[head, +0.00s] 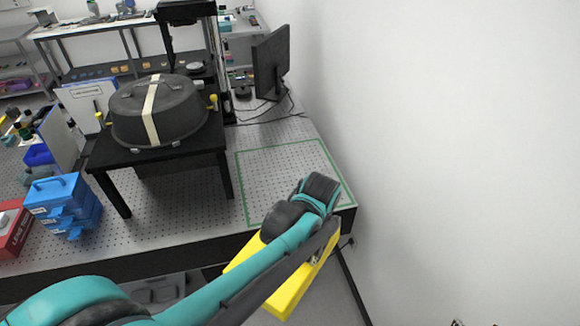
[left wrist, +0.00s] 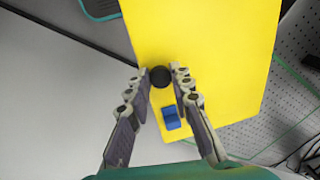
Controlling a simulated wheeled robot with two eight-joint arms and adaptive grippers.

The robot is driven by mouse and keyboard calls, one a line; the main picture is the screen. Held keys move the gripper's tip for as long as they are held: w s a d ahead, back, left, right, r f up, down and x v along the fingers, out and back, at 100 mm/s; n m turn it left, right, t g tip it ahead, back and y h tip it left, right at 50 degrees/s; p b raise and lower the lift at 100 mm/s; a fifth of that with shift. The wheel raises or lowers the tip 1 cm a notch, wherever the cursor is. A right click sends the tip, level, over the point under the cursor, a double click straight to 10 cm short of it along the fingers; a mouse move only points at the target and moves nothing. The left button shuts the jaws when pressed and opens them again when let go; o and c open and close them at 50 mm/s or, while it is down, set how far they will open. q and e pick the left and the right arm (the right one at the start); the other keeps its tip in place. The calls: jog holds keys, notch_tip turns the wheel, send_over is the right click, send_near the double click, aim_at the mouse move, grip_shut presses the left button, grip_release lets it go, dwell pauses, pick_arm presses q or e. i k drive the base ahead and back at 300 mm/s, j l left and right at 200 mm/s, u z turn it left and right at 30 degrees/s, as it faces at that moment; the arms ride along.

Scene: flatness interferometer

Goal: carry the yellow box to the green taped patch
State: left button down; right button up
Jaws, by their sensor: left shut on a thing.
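The yellow box (head: 302,282) is held below my left wrist in the head view, in front of the bench's near edge. It fills much of the left wrist view (left wrist: 205,45), with a dark round knob (left wrist: 160,76) between the fingertips and a small blue piece on its face. My left gripper (left wrist: 160,78) is shut on the box by this knob. In the head view its fingers are mostly hidden by the arm. The green taped patch (head: 240,170) is an outlined rectangle on the perforated bench top, just beyond the box, and is empty. My right gripper is not in view.
A black stand (head: 165,155) with a dark lidded pot stands left of the patch. Blue stacked boxes (head: 62,205) and a red box (head: 12,228) lie farther left. A monitor (head: 270,62) with cables stands behind the patch. A white wall is close on the right.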

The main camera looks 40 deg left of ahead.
aim_at(288, 179)
jog(key=i+j, duration=0.8)
jog(key=i, duration=0.1)
